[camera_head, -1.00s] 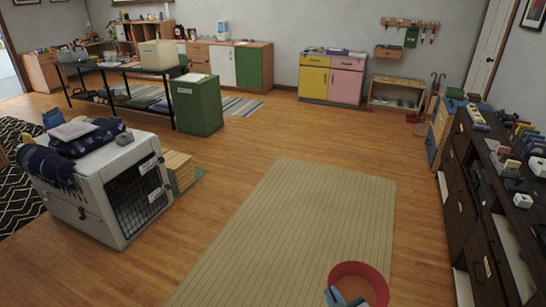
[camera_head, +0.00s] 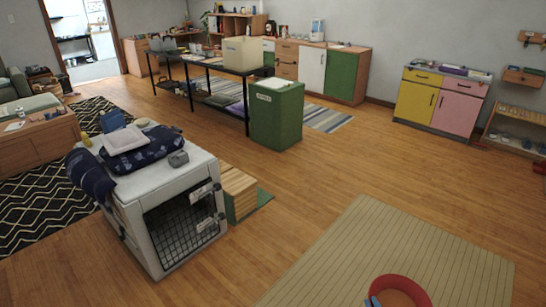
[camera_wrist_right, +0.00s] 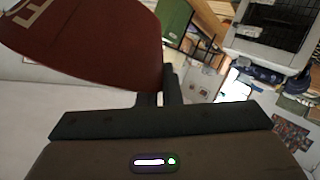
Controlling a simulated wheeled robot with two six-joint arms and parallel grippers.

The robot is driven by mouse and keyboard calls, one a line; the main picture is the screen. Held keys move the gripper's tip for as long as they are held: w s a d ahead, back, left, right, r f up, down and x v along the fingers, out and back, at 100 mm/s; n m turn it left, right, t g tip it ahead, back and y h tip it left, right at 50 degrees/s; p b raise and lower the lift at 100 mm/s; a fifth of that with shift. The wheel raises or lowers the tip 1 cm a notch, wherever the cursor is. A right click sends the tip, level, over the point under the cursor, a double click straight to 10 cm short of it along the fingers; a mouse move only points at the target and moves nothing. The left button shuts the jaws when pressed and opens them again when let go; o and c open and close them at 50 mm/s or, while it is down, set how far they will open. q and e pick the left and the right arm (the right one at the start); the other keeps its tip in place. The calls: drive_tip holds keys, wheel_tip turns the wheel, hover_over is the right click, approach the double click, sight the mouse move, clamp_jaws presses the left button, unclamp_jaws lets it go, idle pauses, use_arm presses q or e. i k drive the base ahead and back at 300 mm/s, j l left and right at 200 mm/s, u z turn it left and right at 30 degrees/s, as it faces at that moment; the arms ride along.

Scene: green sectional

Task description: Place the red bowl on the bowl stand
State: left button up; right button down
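The red bowl (camera_head: 400,284) shows at the bottom edge of the head view, partly cut off. My right gripper (camera_head: 373,301) is at its left rim, with only a small part showing. In the right wrist view, the fingers of my right gripper (camera_wrist_right: 158,98) are close together on the edge of the red bowl (camera_wrist_right: 90,38). The bowl is held up in front of me. My left gripper is not in view. I cannot make out a thing that is surely the bowl stand.
A white pet crate (camera_head: 155,205) with cloths on top stands at left. A green cabinet (camera_head: 277,115) stands beyond. A beige rug (camera_head: 385,240) and bare floor (camera_head: 310,180) lie open ahead.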

sight(234, 181)
drive_tip(key=i, duration=2.15)
drive_tip(key=i+u, duration=0.3)
drive_tip(key=i, duration=0.15)
drive_tip(key=i+l+u, duration=0.25)
drive_tip(key=i, duration=0.2)
drive_tip(key=i+l+u, duration=0.3)
drive_tip(key=i, duration=0.15)
drive_tip(key=u, duration=0.8)
